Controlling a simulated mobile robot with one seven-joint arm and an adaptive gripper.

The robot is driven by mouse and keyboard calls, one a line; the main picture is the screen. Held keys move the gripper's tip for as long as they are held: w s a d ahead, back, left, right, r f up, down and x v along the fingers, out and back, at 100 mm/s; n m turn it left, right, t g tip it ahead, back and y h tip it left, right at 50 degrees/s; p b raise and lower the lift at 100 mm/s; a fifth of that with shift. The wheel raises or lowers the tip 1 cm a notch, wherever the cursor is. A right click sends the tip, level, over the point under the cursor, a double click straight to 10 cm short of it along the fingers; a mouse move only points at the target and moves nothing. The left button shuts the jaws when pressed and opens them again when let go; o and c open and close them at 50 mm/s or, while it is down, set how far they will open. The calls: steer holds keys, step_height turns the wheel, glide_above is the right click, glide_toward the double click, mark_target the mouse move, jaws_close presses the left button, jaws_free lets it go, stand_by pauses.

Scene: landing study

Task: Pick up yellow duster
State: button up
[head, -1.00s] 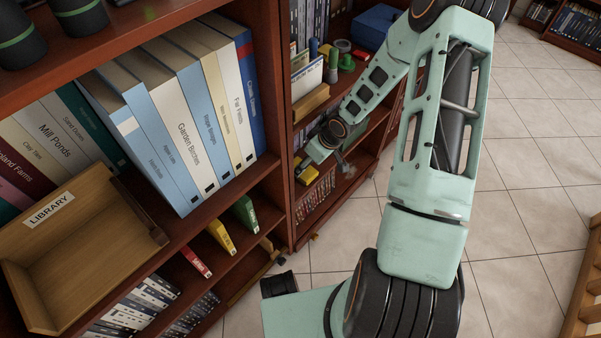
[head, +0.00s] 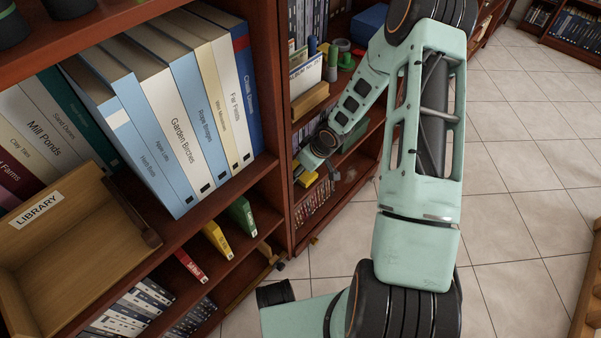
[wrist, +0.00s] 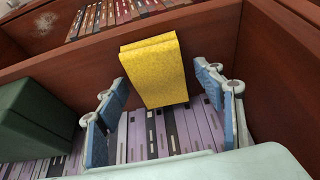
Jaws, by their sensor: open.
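The yellow duster (wrist: 153,68) looks like a folded cloth in the wrist view. It lies in front of a reddish wooden board, with its lower end over a row of purple spines; whether it rests on them I cannot tell. My gripper (wrist: 160,84) is open, with one blue-padded finger on each side of the duster and a gap on both sides. In the head view the duster (head: 307,178) is a small yellow patch low in the far bookcase, just below my gripper (head: 316,163), whose fingers are hard to make out there.
A dark green box (wrist: 35,122) is left of my gripper in the wrist view. A wooden upright (wrist: 285,60) stands close on the right. The near bookcase holds large books (head: 180,125) and a wooden LIBRARY tray (head: 75,250). Tiled floor (head: 520,200) is clear at right.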

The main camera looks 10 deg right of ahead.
mark_target(304, 173)
steer(key=shift+f, duration=0.15)
steer(key=shift+c, duration=0.2)
steer(key=shift+d, duration=0.1)
steer(key=c, duration=1.2)
steer(key=shift+o, duration=0.2)
steer(key=shift+s+d+r+p, duration=0.15)
steer(key=shift+s+r+p, duration=0.05)
steer(key=shift+r+p, duration=0.2)
step_height(304, 173, up, 7)
steer(key=p, duration=0.3)
steer(key=shift+s+f+p, duration=0.1)
steer(key=shift+s+p, duration=0.05)
steer(key=shift+p, duration=0.25)
steer(key=s+d+p, duration=0.2)
steer(key=s+d, duration=0.9)
steer(key=s, duration=0.4)
steer(key=shift+s+d+p, duration=0.15)
steer(key=shift+s+p, duration=0.25)
